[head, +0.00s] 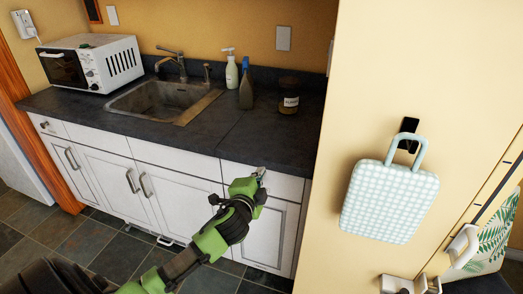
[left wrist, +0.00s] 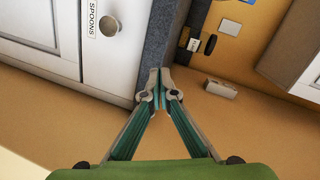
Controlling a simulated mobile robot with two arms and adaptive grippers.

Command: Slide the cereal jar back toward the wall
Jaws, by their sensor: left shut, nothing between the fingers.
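The cereal jar (head: 289,97) is a dark, short jar with a white label and a dark lid. It stands upright on the right part of the dark counter (head: 200,136), near the back wall. In the left wrist view, turned sideways, a dark lidded shape with a white label appears to be the jar (left wrist: 194,44), beyond the fingertips. My left gripper (head: 261,172) is shut and empty in front of the counter's front edge, below and nearer than the jar. Its closed fingertips show in the left wrist view (left wrist: 160,82). My right gripper is not in view.
A dark bottle (head: 246,85) and a pale pump bottle (head: 231,72) stand left of the jar. The sink (head: 165,98) and a microwave (head: 90,62) are farther left. A tall cream wall (head: 330,200) bounds the counter's right end. The counter before the jar is clear.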

